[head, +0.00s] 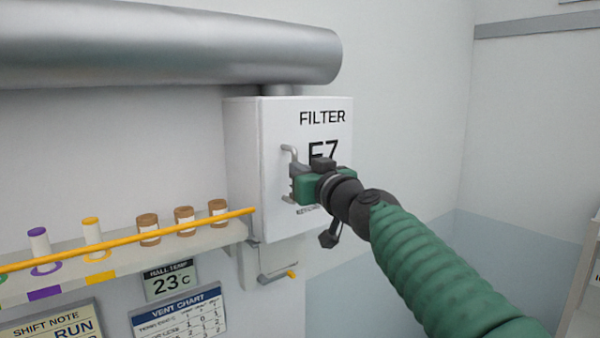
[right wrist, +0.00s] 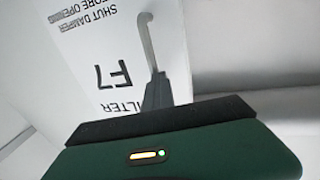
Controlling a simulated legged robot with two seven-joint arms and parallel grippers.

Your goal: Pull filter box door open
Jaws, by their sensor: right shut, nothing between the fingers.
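The white filter box (head: 243,165) hangs on the wall, its door (head: 280,225) marked FILTER and F7. The door looks closed, flush with the box. A grey bar handle (head: 288,151) stands near the door's left edge; it also shows in the right wrist view (right wrist: 149,42). My right gripper (head: 294,180) is at the handle's lower part and hides some of it and the lettering. Its dark fingers (right wrist: 156,92) are together, in line with the handle, with nothing held between them. I cannot tell whether they touch the handle. My left gripper is not in view.
A thick grey duct (head: 170,48) runs above the box. A yellow rail (head: 130,238) fronts a shelf with spools and brown jars (head: 148,228), left of the box. The space right of the box looks clear.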

